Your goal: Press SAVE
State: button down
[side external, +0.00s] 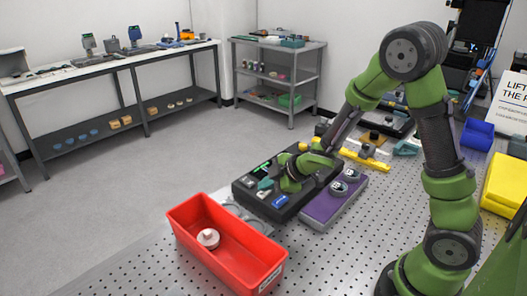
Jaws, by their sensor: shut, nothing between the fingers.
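A dark instrument box (243,190) stands on the perforated metal table, left of my arm. It has a small screen with a green trace (262,168), a teal part (265,184) and a blue part (280,201) on top. Any lettering there is too small to read, so I cannot tell which part is SAVE. My gripper (286,189) is low over the top of the box, right of the teal part and above the blue part in the picture. It is shut and empty. Its fingertips are hard to make out, and I cannot tell whether they touch the box.
A purple block (322,208) with round dark-and-light pieces lies right of the box. A red bin (246,258) holding a white round part (208,238) stands in front. Yellow and teal items crowd behind. Bare table (345,260) lies front right.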

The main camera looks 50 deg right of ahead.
aim_at(268, 193)
jog(key=shift+r, duration=0.85)
jog(key=shift+r, duration=2.5)
